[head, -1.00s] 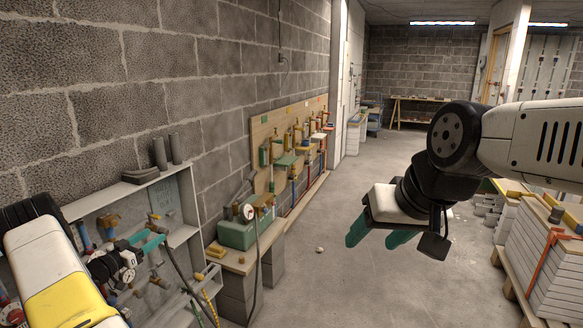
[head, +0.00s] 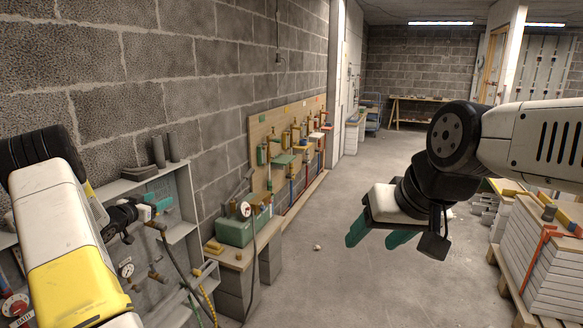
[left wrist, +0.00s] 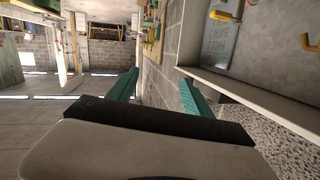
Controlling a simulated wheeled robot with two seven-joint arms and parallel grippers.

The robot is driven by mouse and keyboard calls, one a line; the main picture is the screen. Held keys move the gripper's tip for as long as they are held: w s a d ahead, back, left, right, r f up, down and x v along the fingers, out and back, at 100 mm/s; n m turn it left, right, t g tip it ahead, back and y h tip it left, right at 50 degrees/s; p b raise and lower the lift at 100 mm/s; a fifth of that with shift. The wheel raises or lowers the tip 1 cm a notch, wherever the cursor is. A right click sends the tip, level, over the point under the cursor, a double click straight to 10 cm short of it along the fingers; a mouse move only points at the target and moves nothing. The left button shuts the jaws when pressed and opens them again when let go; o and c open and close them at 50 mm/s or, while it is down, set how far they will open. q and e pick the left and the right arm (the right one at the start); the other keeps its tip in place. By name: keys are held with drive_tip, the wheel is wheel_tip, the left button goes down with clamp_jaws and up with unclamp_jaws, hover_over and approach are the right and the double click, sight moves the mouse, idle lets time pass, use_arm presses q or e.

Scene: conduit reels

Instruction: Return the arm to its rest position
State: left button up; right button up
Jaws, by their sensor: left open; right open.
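My left arm comes in at the left of the head view, over the grey wall shelf. My left gripper (head: 155,207) is partly hidden by its own arm there. In the left wrist view its two teal fingers (left wrist: 158,90) are spread apart with nothing between them. My right gripper (head: 378,232) hangs over the open floor in the head view, its teal fingers apart and empty.
The grey wall shelf (head: 150,182) holds pipes, valves and gauges close to my left arm. A bench with a green box (head: 240,230) stands beside a wooden pipe board (head: 258,131). White stacked panels (head: 545,260) stand at right.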

use_arm(q)
drive_tip(key=d+r+n+g+y, duration=0.1)
drive_tip(key=d+r+y, duration=0.35)
drive_tip(key=r, duration=0.75)
drive_tip(key=s+d+r+n+g, duration=0.2)
drive_tip(key=s+d+r+g, duration=0.1)
drive_tip(key=s+d+r, duration=0.5)
drive_tip(key=s+d+f+g+h, duration=0.1)
drive_tip(key=s+d+g, duration=0.1)
drive_tip(key=s+d, duration=0.4)
drive_tip(key=s+d+f+g+h, duration=0.1)
drive_tip(key=s+d, duration=0.6)
drive_tip(key=s, duration=1)
drive_tip(key=s+d+f+g+h, duration=0.1)
drive_tip(key=s+d+f+g, duration=0.1)
drive_tip(key=s+d, duration=0.5)
drive_tip(key=s, duration=0.4)
drive_tip(key=shift+s+f+g+h, duration=0.3)
drive_tip(key=shift+f+g+h, duration=0.05)
drive_tip(key=shift+g, duration=0.05)
